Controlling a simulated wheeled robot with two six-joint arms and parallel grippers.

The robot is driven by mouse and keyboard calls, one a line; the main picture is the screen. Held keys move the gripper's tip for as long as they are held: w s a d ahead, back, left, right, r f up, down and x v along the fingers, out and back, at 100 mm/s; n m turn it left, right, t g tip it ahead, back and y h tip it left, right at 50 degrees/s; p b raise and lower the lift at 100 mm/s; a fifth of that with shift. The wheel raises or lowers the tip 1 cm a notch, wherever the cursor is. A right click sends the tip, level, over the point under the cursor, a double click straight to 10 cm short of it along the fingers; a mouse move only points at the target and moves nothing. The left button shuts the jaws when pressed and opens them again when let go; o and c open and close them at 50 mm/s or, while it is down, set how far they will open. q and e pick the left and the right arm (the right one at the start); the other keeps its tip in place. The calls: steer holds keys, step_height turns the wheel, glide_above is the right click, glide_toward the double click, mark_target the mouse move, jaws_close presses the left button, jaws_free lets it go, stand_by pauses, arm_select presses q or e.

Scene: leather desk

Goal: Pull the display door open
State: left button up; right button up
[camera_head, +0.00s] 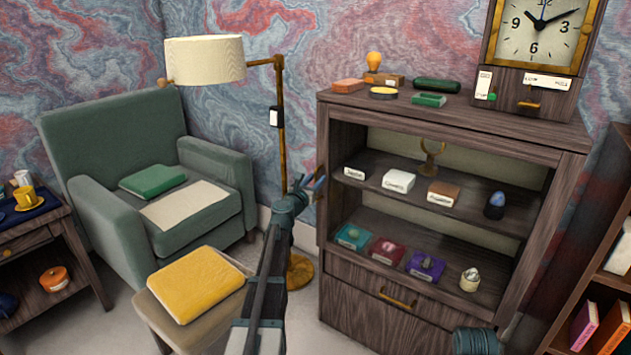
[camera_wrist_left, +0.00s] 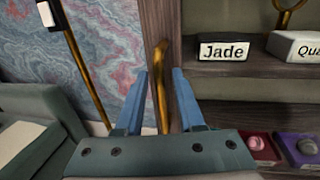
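The display cabinet (camera_head: 455,118) is dark wood with two shelves of labelled items behind its front. A brass upright handle (camera_wrist_left: 160,85) is at the cabinet's left front edge; part of it also shows in the head view (camera_head: 321,182). Whether clear glass fills the door is hard to tell. My left gripper (camera_head: 312,184) is at this handle. In the left wrist view its two blue fingers (camera_wrist_left: 160,88) are apart, with the handle showing between them. I cannot tell whether either finger touches it. My right gripper is out of view.
A drawer with a brass pull (camera_head: 397,298) is below the shelves. A clock (camera_head: 540,30) and small items stand on top. A floor lamp (camera_head: 281,150), green armchair (camera_head: 110,130) and stool with a yellow cushion (camera_head: 196,283) are left. A bookcase (camera_head: 600,250) is right.

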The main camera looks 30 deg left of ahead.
arm_select(q)
jaws_close()
stand_by(1.2)
